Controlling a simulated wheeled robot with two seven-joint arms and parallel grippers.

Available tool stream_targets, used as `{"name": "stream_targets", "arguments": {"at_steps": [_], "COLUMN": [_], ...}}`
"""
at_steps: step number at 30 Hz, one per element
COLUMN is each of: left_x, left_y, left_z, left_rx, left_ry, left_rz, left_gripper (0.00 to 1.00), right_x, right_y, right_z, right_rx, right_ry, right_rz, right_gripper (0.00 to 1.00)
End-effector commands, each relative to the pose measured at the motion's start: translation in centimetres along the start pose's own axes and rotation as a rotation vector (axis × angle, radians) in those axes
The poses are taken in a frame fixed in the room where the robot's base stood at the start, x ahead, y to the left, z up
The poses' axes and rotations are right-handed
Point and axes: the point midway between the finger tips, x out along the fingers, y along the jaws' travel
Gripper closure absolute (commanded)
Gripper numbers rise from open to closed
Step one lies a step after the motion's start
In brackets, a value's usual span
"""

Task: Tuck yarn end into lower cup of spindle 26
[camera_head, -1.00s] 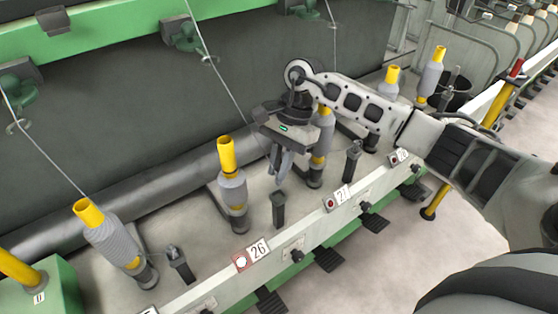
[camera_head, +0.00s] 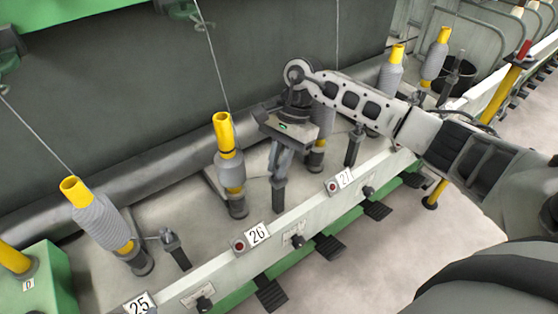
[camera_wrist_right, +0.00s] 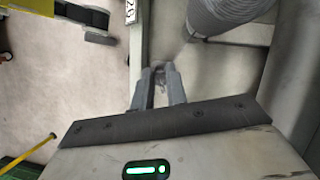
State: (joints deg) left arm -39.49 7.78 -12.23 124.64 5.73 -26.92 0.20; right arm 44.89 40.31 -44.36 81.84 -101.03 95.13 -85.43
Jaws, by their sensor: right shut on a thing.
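Spindle 26 carries a yellow tube (camera_head: 224,132) wound with grey yarn (camera_head: 230,172), behind the number plate 26 (camera_head: 257,234). Its dark base (camera_head: 237,208) stands on the rail; I cannot tell the lower cup clearly. My right gripper (camera_head: 279,174) points down right of this bobbin, with its fingertips close to the top of a short dark post (camera_head: 279,199). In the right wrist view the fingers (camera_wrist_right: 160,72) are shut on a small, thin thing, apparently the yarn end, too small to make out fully. My left gripper is out of view.
Bobbin 25 (camera_head: 103,221) stands to the left, with its own post (camera_head: 175,249). Bobbin 27 is partly hidden behind my gripper, near plate 27 (camera_head: 345,178). Dark pedals (camera_head: 329,247) stick out below the rail. Yarn strands run down from above.

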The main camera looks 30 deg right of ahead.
Motion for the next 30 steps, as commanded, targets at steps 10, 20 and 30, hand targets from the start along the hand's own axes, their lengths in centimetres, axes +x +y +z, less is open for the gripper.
{"name": "stream_targets", "arguments": {"at_steps": [10, 20, 30], "left_x": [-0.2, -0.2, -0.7], "left_y": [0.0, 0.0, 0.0], "left_z": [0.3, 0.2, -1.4], "left_rx": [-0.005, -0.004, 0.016], "left_ry": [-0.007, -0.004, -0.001], "left_rz": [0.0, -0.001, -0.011], "left_gripper": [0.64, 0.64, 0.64], "right_x": [0.0, -0.3, -6.6], "right_y": [0.0, 0.0, -0.1], "right_z": [0.0, 0.0, 0.1], "right_rx": [0.0, 0.001, 0.002], "right_ry": [0.0, 0.0, 0.003], "right_rz": [0.0, -0.001, -0.004], "right_gripper": [0.6, 0.6, 0.6]}}
